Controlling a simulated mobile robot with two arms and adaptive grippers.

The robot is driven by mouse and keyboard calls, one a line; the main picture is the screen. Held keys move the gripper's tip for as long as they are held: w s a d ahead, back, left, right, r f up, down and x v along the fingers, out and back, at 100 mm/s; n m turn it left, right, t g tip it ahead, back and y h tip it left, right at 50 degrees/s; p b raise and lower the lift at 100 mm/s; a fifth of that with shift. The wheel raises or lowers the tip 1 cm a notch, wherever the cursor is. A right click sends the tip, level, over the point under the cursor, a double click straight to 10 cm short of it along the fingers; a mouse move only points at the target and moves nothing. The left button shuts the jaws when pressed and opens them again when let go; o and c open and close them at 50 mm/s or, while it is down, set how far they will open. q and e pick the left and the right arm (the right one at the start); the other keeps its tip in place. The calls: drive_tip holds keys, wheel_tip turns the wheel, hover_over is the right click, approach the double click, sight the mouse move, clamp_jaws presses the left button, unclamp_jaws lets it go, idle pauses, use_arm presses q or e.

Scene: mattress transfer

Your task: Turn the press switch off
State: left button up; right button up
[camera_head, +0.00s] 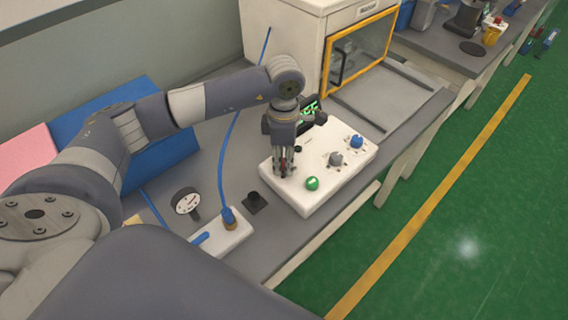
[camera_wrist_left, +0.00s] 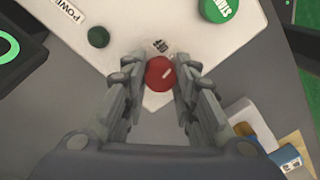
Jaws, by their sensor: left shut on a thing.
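The white control box (camera_head: 318,196) lies on the grey bench, with a green button (camera_head: 312,183), a grey knob (camera_head: 336,159) and a blue knob (camera_head: 356,142) on its top. My left gripper (camera_head: 283,172) points down over the box's left corner. In the left wrist view, a red round switch (camera_wrist_left: 159,74) sits between the fingertips of my left gripper (camera_wrist_left: 160,80), which are shut on it. The head view mostly hides the red switch behind the fingers. The green button (camera_wrist_left: 218,8) also shows in the wrist view. My right gripper is not in view.
A display with green digits (camera_head: 308,112) stands behind the gripper. A gauge (camera_head: 187,202), a small black fitting (camera_head: 254,202) and a white block with a blue hose (camera_head: 228,232) lie left of the box. A white cabinet with a yellow-framed door (camera_head: 358,50) stands behind.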

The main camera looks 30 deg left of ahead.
use_arm(q)
drive_tip(key=n+b, duration=0.2)
drive_tip(key=n, duration=0.1)
drive_tip(key=shift+f+n, duration=0.1)
drive_tip(key=shift+n, duration=0.3)
drive_tip(key=shift+n+b, duration=0.75)
drive_tip(key=shift+n, duration=0.85)
drive_tip(key=shift+c, duration=0.2)
drive_tip(key=o, duration=1.1)
drive_tip(key=shift+r, duration=0.25)
drive_tip(key=r, duration=1.1)
drive_tip(key=shift+w+a+r, duration=0.15)
drive_tip(key=shift+a+r, duration=0.1)
drive_tip(key=shift+r, duration=0.15)
